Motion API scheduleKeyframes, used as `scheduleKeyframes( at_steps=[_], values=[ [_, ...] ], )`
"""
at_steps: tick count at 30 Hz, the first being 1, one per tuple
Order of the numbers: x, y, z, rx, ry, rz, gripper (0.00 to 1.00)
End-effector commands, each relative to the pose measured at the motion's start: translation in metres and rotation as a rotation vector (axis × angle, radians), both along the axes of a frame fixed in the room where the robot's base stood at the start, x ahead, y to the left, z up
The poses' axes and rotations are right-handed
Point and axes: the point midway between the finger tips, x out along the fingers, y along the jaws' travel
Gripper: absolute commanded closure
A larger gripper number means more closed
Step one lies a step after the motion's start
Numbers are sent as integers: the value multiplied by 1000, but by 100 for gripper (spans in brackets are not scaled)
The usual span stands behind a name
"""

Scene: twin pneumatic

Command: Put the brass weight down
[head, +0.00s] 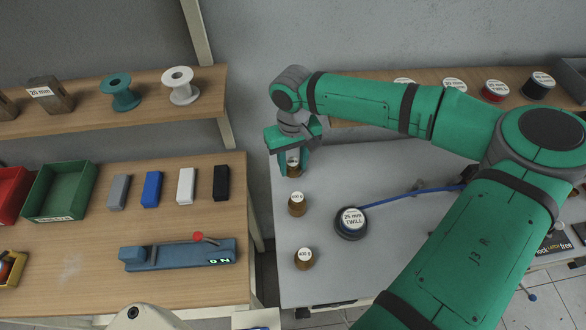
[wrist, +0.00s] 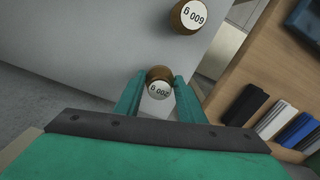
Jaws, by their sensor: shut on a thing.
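My gripper (head: 291,152) is at the far left part of the grey table, shut on a small brass weight (head: 293,169). In the wrist view the weight (wrist: 159,89) sits upright between the two green fingers (wrist: 158,97), its white top label reading about 200 g. I cannot tell if its base touches the table. A second brass weight (head: 297,204) stands just in front of it, and a third (head: 304,259) stands nearer the front. In the wrist view one of the other weights (wrist: 188,17) has a label like 600 g.
The grey table (head: 400,240) carries a dark round item labelled 25 mm twill (head: 351,222) with a blue tube. A wooden bench (head: 90,245) at left holds coloured blocks, a green bin (head: 60,190) and a blue device (head: 178,254). A gap separates bench and table.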

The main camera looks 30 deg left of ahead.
Motion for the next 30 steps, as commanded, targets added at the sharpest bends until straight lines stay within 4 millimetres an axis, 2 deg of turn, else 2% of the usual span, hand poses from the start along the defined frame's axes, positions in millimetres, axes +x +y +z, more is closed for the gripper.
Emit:
scheduleKeyframes(
  at_steps=[6,19,20,21,22,30],
  values=[
    [1,1,-29,-1,1,-1,92],
    [1,1,-36,1,1,-2,92],
    [1,1,-36,1,1,-2,59],
    [2,1,-35,0,0,-2,50],
    [2,1,-35,0,0,-2,45],
    [2,1,-35,1,-1,-2,45]
  ],
)
